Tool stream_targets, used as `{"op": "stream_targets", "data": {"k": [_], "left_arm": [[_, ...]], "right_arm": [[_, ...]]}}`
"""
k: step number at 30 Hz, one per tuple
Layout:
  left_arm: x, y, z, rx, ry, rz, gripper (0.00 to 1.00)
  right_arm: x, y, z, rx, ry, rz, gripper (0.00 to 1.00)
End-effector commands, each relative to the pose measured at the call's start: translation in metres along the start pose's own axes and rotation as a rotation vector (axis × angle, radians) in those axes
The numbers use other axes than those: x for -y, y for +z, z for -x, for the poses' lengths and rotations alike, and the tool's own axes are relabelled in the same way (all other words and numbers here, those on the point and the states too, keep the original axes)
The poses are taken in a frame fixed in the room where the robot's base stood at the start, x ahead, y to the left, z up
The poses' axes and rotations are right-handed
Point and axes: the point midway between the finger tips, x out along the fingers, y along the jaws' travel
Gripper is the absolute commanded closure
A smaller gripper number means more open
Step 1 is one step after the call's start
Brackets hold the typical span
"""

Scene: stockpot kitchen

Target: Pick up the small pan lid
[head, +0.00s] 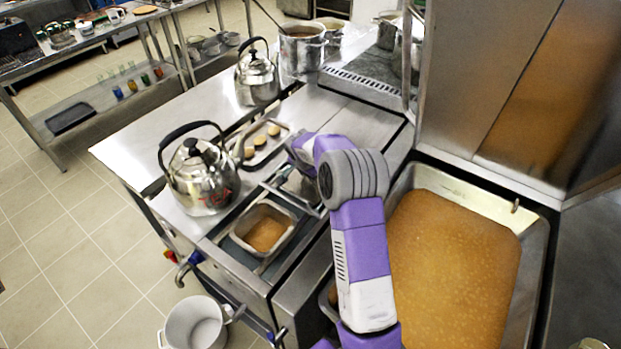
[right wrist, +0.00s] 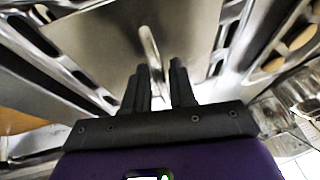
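The small pan lid (right wrist: 92,40) is a flat grey metal plate with a thin upright bar handle (right wrist: 150,50) in the right wrist view. My right gripper (right wrist: 160,75) has its dark fingers one on each side of the handle's lower end. Whether they press on it cannot be told. In the head view the lid (head: 302,188) is mostly hidden under my right arm, in the counter's row of pans; my right gripper is hidden there too. My left gripper is not in view.
An open pan with brown contents (head: 265,232) and a tray of round patties (head: 262,143) flank the lid. Two kettles (head: 203,178) (head: 257,78) stand to the left and behind. A large brown-filled basin (head: 450,265) is on the right. A stockpot (head: 302,50) stands behind.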

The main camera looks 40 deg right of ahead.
Motion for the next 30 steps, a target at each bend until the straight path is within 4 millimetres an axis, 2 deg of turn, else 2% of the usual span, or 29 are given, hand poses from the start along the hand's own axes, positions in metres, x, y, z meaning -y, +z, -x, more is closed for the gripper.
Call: {"op": "stream_targets", "data": {"k": [3,9,14,25,30], "left_arm": [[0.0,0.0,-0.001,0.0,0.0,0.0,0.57],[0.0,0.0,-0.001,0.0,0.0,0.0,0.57],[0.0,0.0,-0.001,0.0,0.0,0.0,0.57],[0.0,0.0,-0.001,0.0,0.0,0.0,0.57],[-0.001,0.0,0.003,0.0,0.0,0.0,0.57]], "right_arm": [[0.0,-0.001,-0.007,-0.001,-0.001,0.0,0.75],[0.0,0.0,-0.007,-0.001,-0.001,0.0,0.75],[0.0,0.0,-0.007,-0.001,-0.001,0.0,0.99],[0.001,-0.001,-0.005,-0.001,-0.002,0.0,1.0],[0.005,-0.009,0.013,-0.004,-0.005,-0.001,1.0]]}}
